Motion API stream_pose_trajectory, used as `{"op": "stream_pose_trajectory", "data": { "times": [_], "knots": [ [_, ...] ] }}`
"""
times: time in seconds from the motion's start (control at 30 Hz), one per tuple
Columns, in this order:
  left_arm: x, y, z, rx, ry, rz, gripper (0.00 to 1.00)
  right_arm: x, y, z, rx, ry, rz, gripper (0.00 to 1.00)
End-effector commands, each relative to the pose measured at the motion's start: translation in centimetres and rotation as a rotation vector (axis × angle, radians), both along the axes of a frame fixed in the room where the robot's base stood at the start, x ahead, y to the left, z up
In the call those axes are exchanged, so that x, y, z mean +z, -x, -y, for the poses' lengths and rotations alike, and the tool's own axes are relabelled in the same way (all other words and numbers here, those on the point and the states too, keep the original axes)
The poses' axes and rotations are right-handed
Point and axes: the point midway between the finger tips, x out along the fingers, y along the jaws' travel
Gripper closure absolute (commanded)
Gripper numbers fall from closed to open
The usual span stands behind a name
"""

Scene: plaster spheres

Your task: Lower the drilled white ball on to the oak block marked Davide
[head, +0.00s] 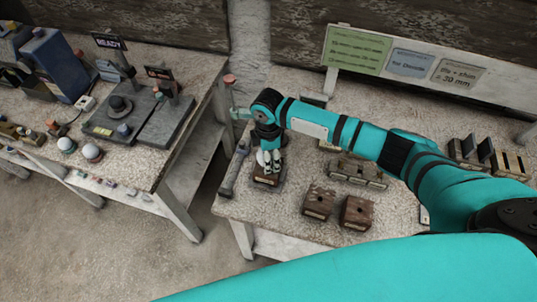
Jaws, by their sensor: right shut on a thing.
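My right gripper (268,162) points down at the left end of the right-hand table. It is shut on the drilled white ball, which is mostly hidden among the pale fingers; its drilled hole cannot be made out. Directly below is a dark brown wooden block (266,181) with a pale label too small to read. I cannot tell whether the ball touches the block. Two similar labelled brown blocks, one (319,203) and another (356,212), stand to the right near the front edge. My left gripper is not in view.
A grey bar-like tool (234,168) lies just left of the gripper. A wooden rack (357,171) stands behind the two blocks. A sign board (412,66) runs along the back. Two whitish balls, one (66,145) and another (92,152), sit on the left table, across a gap.

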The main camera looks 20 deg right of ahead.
Motion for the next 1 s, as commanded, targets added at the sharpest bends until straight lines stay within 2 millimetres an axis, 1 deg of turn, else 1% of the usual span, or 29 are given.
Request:
{"op": "stream_pose_trajectory", "data": {
  "times": [0.63, 0.67, 0.87, 1.0],
  "knots": [
    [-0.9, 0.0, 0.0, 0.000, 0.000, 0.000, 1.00, -1.7, 0.0, 0.0, 0.000, -0.001, 0.001, 0.74],
    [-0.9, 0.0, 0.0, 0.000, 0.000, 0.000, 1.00, -1.6, 0.0, 0.0, 0.000, -0.001, 0.001, 0.33],
    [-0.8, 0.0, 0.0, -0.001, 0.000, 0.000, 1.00, -1.6, 0.0, 0.0, 0.001, -0.001, 0.001, 0.06],
    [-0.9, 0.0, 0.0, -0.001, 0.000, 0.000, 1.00, -1.6, 0.0, 0.0, 0.001, -0.001, 0.001, 0.06]
  ]
}}
